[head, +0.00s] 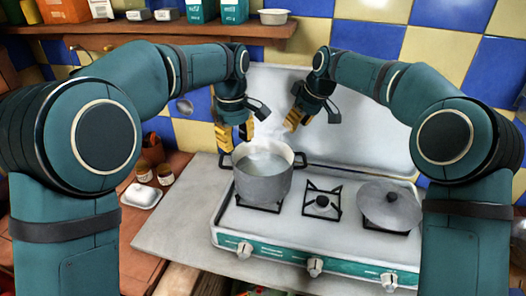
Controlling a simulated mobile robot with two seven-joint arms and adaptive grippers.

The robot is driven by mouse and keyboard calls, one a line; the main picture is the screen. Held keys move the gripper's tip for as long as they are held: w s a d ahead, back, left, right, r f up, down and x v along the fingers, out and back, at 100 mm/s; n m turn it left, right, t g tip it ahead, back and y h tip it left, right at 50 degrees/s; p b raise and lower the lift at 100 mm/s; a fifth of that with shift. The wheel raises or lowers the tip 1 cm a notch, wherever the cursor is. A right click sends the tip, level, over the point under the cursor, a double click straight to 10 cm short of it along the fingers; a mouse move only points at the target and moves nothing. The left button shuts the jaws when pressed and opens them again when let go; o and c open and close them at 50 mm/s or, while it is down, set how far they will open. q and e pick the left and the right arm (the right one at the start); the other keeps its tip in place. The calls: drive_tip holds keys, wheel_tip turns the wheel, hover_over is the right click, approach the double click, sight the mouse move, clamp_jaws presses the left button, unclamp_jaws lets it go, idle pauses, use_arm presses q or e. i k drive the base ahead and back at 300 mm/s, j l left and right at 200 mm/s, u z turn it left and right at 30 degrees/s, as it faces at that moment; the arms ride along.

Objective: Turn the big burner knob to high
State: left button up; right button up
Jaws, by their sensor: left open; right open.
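A white and green gas stove (290,224) stands on the counter with its lid raised behind it. Its front panel carries three knobs: a left knob (244,250), a middle knob (315,266) and a right knob (389,281). I cannot tell from their look which one is the big burner's, and their markings are too small to read. My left gripper (236,138) is open and empty above the back left of the pot. My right gripper (312,116) is open and empty in front of the raised lid. Both are far from the knobs.
A grey pot (262,184) of steaming liquid stands on the left burner. The middle burner (322,203) is bare. Jars (165,174) and a white butter dish (141,195) stand left. Bare counter (185,232) lies left of the stove.

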sight(244, 248)
drive_tip(key=k, duration=1)
